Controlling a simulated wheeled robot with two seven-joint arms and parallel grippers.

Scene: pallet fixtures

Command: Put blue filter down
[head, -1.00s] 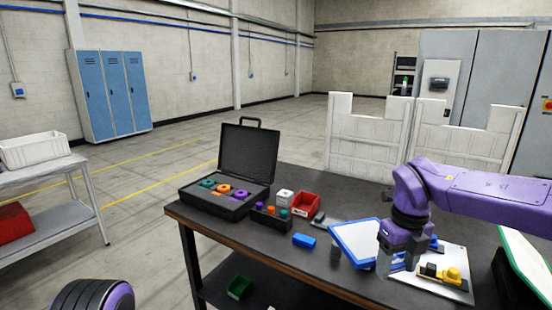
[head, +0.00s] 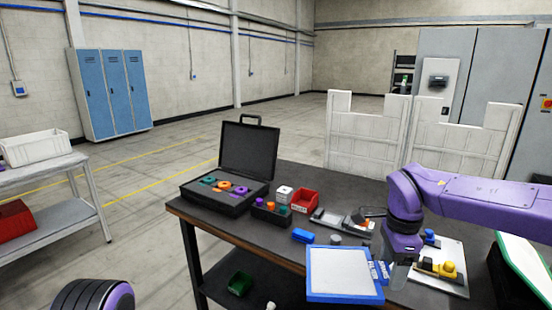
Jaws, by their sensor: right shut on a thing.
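The blue filter (head: 343,272) is a flat square panel with a blue frame and a pale white face. It shows in the head view at the front edge of the table, with its face turned up toward the camera. My right gripper (head: 386,275) is shut on the right side of its frame. The fingers are partly hidden by the wrist. I cannot tell whether the filter touches the table (head: 230,238). My left gripper is not in view.
An open black case (head: 245,153) with coloured rings stands at the table's left. A red bin (head: 304,201), a blue block (head: 303,236) and a grey fixture (head: 335,219) lie behind the filter. A white plate (head: 455,250) with yellow and blue parts lies at right.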

